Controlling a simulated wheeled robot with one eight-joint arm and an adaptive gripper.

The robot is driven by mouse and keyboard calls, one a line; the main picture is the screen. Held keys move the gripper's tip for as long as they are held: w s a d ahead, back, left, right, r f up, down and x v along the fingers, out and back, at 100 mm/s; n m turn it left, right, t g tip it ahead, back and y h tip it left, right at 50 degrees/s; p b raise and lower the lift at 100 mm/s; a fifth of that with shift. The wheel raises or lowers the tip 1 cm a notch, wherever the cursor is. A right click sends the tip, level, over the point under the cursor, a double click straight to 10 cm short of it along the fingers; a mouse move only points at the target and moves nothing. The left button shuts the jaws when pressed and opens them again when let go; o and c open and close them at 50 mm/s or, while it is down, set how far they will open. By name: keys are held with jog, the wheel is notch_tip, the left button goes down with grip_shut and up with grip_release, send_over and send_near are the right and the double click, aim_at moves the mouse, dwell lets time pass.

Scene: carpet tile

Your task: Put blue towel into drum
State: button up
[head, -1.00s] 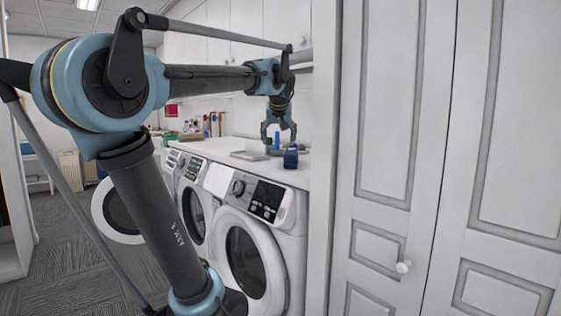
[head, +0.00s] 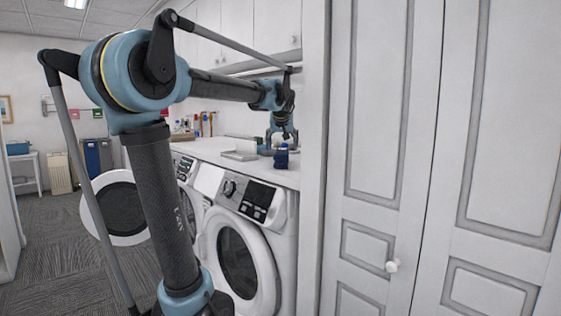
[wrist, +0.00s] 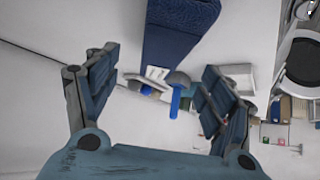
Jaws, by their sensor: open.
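The blue towel (head: 281,156) is a small dark blue bundle on the white counter above the machines. In the wrist view the towel (wrist: 178,32) is at the top middle, just beyond my fingertips. My gripper (head: 283,138) hangs above the counter close to the towel, with its lower end partly hidden behind it. In the wrist view my gripper (wrist: 158,62) has its fingers wide apart with nothing held between them. A washer at the left has its round door (head: 119,208) swung open; its drum opening is hidden behind my arm.
A nearer front-loader has a shut door (head: 238,258). A light grey flat item (head: 240,151) lies on the counter near the towel. A blue-handled thing (wrist: 176,100) shows between my fingers. Tall white cabinet doors (head: 372,120) stand at the right. Carpet at the left is open.

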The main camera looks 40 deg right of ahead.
aim_at(281, 151)
jog(key=shift+a+x, duration=0.1)
jog(key=shift+x, duration=1.7)
jog(key=shift+a+x, duration=0.15)
jog(key=shift+x, duration=1.65)
jog(key=shift+c, duration=0.2)
jog(key=c, duration=1.6)
jog(key=shift+w+r, duration=0.1)
jog(key=shift+r, duration=4.9)
jog(key=shift+c, duration=0.2)
